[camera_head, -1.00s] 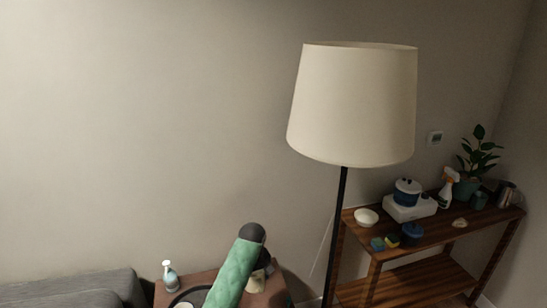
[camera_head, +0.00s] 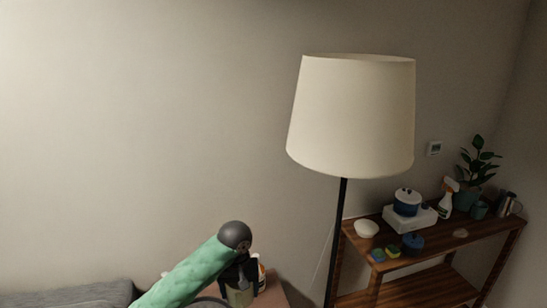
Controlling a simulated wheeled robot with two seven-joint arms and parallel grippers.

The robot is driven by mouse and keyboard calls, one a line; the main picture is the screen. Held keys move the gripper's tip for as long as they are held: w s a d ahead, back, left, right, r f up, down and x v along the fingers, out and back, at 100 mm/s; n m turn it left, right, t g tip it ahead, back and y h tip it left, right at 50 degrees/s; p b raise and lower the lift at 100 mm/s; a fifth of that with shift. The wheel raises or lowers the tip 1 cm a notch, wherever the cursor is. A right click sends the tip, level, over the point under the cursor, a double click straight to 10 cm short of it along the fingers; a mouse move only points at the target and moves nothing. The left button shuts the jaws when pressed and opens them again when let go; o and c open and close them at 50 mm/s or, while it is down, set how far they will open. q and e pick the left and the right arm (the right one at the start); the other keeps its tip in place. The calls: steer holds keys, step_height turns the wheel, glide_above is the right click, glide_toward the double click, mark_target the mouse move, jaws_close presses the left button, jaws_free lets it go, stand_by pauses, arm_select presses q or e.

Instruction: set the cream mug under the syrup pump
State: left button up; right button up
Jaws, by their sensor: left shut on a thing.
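My left gripper (camera_head: 238,283) points down over the small brown table at the bottom of the head view. It is shut on a pale cream thing (camera_head: 239,298), which I take to be the cream mug; the fingers and the picture's bottom edge hide most of it. A white bottle (camera_head: 262,273) with an orange part shows just right of the gripper, partly hidden by it. I cannot tell whether this is the syrup pump. My right gripper is out of view.
A floor lamp (camera_head: 352,115) stands right of the small table (camera_head: 275,292). A wooden shelf (camera_head: 460,245) at the right holds a white bowl (camera_head: 366,229), a blue pot (camera_head: 407,202), sponges, a spray bottle (camera_head: 446,198) and a plant (camera_head: 478,160). A grey sofa (camera_head: 75,297) is at lower left.

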arm_select(q)
steer(key=s+a+m, duration=0.1)
steer(key=s+a, duration=0.3)
steer(key=a, duration=0.7)
steer(key=shift+s, duration=0.4)
steer(key=shift+f, duration=0.1)
